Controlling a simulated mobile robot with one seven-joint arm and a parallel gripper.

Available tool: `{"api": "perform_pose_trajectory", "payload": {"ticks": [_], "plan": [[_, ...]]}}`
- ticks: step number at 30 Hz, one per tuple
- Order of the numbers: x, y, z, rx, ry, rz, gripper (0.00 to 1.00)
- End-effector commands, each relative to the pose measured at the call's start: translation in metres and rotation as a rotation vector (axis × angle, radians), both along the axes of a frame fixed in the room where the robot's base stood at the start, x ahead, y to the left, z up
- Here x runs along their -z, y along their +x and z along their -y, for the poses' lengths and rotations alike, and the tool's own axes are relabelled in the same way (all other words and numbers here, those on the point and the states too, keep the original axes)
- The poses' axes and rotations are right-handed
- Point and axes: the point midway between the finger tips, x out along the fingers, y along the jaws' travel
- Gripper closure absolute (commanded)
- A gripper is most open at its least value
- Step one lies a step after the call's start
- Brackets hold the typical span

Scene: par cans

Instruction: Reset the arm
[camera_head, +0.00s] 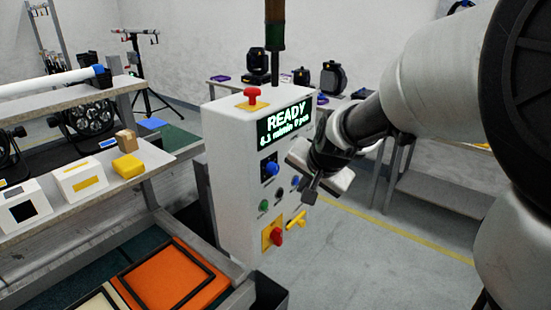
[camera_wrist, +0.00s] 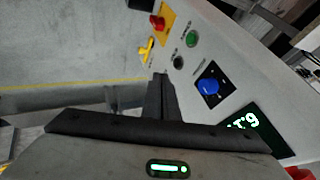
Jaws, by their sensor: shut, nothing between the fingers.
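My gripper (camera_head: 309,190) is shut and empty in front of the white control box. In the head view my arm comes in from the right. In the wrist view the gripper's dark fingers (camera_wrist: 160,98) are together, apart from the panel as far as I can tell. The control box (camera_head: 226,160) has a screen (camera_head: 285,122) reading READY in green, with smaller text partly unclear. A blue knob (camera_head: 271,168) sits below the screen; it also shows in the wrist view (camera_wrist: 208,87). A green button (camera_wrist: 191,39) and a black button (camera_wrist: 178,62) sit near it.
A red knob (camera_head: 276,236) on a yellow plate and a yellow handle (camera_head: 296,219) are low on the box. A red mushroom button (camera_head: 252,95) is on top. A left bench (camera_head: 90,200) holds boxes and lamps. Open floor (camera_head: 370,260) lies right of the box.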

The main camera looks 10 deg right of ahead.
Motion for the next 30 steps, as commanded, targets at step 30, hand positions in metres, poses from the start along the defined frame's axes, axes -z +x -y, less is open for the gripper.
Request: {"api": "perform_pose_trajectory", "payload": {"ticks": [30], "plan": [[-0.115, -0.217, -0.002, -0.519, -0.369, -0.094, 1.0]]}}
